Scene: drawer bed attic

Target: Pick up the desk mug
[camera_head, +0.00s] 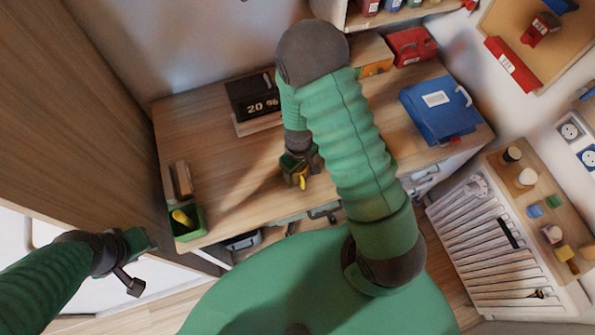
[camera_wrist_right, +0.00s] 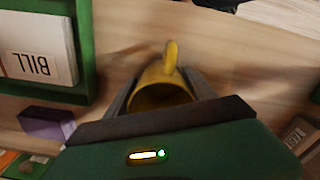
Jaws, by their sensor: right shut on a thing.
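The desk mug is yellow with a loop handle. In the right wrist view the mug (camera_wrist_right: 160,88) sits between the two dark fingers of my right gripper (camera_wrist_right: 165,95), its round opening toward the camera and its handle pointing away. In the head view my right gripper (camera_head: 298,168) is over the desk's front part, and only a small yellow piece of the mug (camera_head: 303,182) shows. Whether the mug touches the desk is unclear. My left gripper (camera_head: 135,268) is left of the desk, away from the mug; its finger gap cannot be made out.
The wooden desk (camera_head: 225,175) is largely bare around the mug. A black box (camera_head: 252,97) stands at the back and blue folders (camera_head: 438,110) lie at the right. A green bin (camera_head: 188,236) is at the front left corner. A slatted unit (camera_head: 500,255) stands at the right.

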